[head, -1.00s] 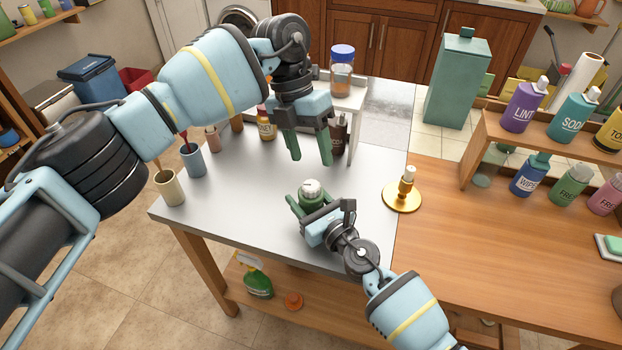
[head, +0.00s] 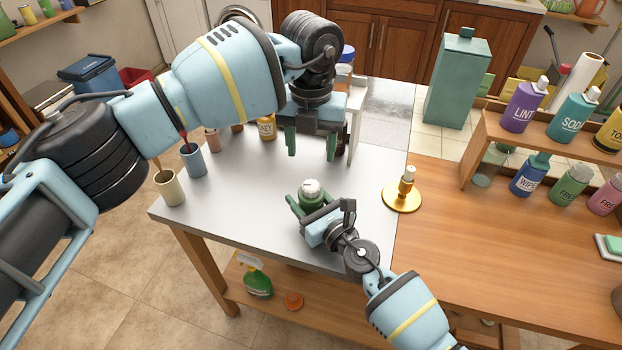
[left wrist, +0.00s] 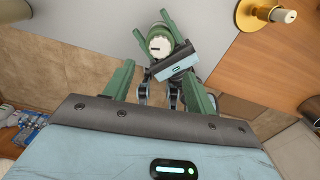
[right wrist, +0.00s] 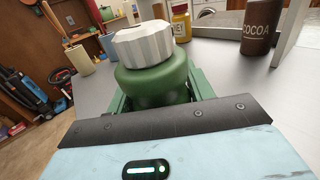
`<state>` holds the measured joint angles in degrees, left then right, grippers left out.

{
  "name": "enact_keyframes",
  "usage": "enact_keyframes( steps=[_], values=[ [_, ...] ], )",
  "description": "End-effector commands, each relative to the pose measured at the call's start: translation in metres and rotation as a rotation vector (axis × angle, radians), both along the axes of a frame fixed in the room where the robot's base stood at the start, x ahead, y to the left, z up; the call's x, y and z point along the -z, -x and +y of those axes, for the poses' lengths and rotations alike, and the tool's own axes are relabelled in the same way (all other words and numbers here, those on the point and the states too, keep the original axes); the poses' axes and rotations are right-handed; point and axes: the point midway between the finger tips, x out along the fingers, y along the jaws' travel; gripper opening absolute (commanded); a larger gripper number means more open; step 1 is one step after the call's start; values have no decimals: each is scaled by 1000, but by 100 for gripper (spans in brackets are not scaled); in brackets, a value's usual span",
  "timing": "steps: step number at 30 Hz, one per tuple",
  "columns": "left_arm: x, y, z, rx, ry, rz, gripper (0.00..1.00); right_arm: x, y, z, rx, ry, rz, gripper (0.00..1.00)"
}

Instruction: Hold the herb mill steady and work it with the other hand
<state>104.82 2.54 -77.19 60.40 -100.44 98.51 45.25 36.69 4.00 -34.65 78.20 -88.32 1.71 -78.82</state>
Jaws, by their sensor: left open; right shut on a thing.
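The herb mill (head: 311,190) is a small green jar with a ridged white cap, upright near the front of the grey tabletop. My right gripper (head: 314,204) is shut around its green body, low and from the front right. In the right wrist view, the green body (right wrist: 155,84) sits between the fingers, with the white cap (right wrist: 142,44) clear above them. My left gripper (head: 311,150) is open and empty, above the table and behind the mill in the head view. The left wrist view shows the mill's cap (left wrist: 159,44) beyond the open fingers, apart from them.
A gold-based dispenser (head: 402,196) stands right of the mill. Cups (head: 169,188) line the left edge. A yellow-labelled jar (head: 267,128), a cocoa container (right wrist: 257,28) and a white shelf (head: 355,120) are at the back. The tabletop left of the mill is clear.

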Motion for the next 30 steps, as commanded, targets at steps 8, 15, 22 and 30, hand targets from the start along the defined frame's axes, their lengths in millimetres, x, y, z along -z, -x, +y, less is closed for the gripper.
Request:
enact_keyframes(
  steps=[8,15,22,30],
  values=[
    [53,1,0,0,-1,5,56,0,0,0,0,-1,-1,32],
    [84,0,0,0,1,2,56,0,0,0,0,-1,-1,32],
    [94,0,0,0,0,1,56,0,0,0,0,-1,-1,32],
    [94,0,0,0,0,1,49,0,0,0,0,-1,-1,32]
  ],
)
